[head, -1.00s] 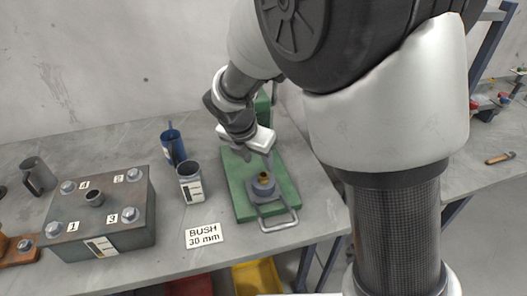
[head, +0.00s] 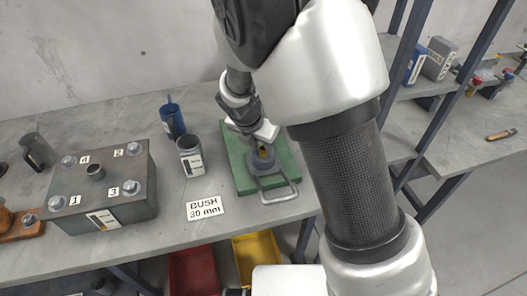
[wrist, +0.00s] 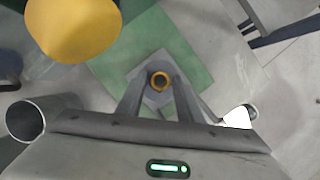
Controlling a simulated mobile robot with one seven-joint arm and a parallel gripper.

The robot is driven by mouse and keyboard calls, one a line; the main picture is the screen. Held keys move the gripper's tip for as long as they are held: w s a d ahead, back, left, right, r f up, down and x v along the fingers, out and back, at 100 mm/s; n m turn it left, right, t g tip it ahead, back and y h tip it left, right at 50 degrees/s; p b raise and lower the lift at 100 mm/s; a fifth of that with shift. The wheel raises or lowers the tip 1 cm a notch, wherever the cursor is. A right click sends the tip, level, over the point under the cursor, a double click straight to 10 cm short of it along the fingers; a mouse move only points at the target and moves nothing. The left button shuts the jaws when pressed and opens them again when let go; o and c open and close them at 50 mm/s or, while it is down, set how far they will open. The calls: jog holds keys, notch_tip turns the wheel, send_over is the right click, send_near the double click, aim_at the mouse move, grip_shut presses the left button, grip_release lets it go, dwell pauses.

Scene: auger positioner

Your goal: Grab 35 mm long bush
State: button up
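A small brass-coloured bush (wrist: 159,81) sits upright in a grey holder on a green base plate (wrist: 192,62). The green plate also shows in the head view (head: 237,168), where the holder is partly hidden by my gripper (head: 262,146). In the wrist view, my gripper (wrist: 158,84) is open, with one finger on each side of the bush. I cannot tell whether the fingers touch it.
Left of the plate stand a grey cup (head: 190,156) and a blue cup (head: 172,121). A steel block (head: 128,190) with numbered bolts and a short tube on top is further left. A metal handle (head: 280,191) sticks out from the plate's front.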

jog(key=c, duration=0.7)
grip_shut()
jog(key=shift+r, duration=0.15)
